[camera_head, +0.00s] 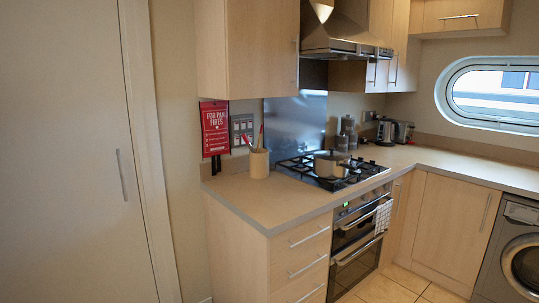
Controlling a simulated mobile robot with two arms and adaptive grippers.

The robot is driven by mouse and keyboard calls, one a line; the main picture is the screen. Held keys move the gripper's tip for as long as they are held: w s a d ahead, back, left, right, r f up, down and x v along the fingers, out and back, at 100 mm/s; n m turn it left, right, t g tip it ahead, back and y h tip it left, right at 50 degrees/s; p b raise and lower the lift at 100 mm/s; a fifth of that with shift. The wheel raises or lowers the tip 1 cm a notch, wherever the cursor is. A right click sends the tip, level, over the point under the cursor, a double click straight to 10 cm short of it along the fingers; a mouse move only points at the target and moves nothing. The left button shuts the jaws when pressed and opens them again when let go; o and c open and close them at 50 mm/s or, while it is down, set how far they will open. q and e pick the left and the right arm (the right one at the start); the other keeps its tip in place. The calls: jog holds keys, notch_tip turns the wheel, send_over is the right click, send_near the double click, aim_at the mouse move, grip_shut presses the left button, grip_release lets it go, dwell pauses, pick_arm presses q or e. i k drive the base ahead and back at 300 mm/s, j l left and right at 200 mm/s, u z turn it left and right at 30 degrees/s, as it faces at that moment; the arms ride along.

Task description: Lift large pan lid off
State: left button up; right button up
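A utensil holder (259,163) stands on the counter (262,203) left of the hob. A steel extractor hood (343,36) hangs above the hob. Canisters (346,133) stand behind the pan. The counter's front left is clear. A towel (383,217) hangs on the oven (352,255).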

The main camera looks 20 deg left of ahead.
aim_at(331, 155)
jog(key=i+l+u, duration=0.1)
jog(key=u, duration=0.65)
jog(key=i+l+u, duration=0.2)
jog(key=l, duration=0.15)
jog(key=l+u, duration=0.15)
jog(key=l, duration=0.2)
jog(key=i+l+u, duration=0.2)
jog(key=l, duration=0.2)
jog(key=l+u, duration=0.2)
jog(key=l, duration=0.15)
jog(key=i, duration=0.05)
